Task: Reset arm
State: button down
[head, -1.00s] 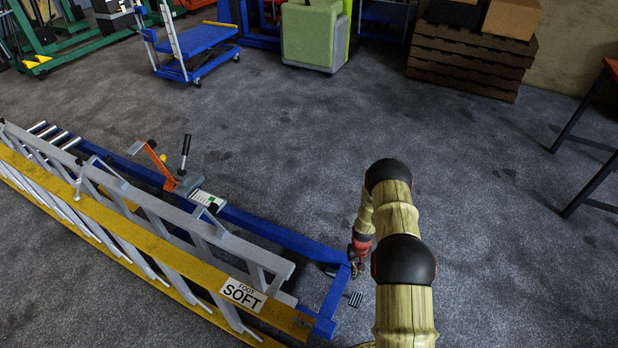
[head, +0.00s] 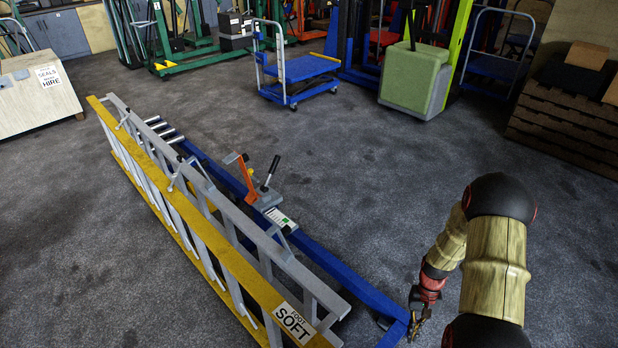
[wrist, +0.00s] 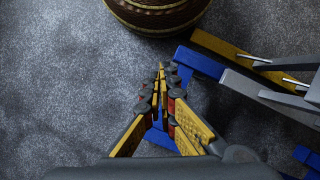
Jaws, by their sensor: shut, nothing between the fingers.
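My gripper (head: 419,324) hangs at the end of my tan arm in the lower right of the head view. It is beside the near end of a long blue frame (head: 330,262) on the floor; I cannot tell whether they touch. The frame carries an orange lever and a black-gripped handle (head: 271,172). In the wrist view my gripper (wrist: 162,68) has its yellow-padded fingers together with nothing between them. Parts of the blue frame (wrist: 201,62) show behind and right of the fingertips.
A yellow and grey ladder (head: 215,243) lies along the blue frame's left side. A blue platform trolley (head: 300,70), a green box-shaped unit (head: 415,80) and brown stacked blocks (head: 565,118) stand at the back. A pale counter (head: 35,100) is far left. Mid-floor is open.

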jog(key=s+a+r+n+t+p, duration=0.1)
jog(key=s+a+r+t+p, duration=0.1)
jog(key=r, duration=1.6)
jog(key=s+a+r+n+t+h+p, duration=0.1)
jog(key=s+a+r+t, duration=0.3)
jog(key=a+r, duration=0.5)
jog(key=s+a+r+n+t+p, duration=0.2)
jog(key=s+a+r, duration=0.4)
jog(key=r, duration=2.1)
jog(key=shift+s+a+t+h+p, duration=0.15)
jog(key=shift+s+t+h+p, duration=0.15)
jog(key=shift+s+t+p, duration=0.3)
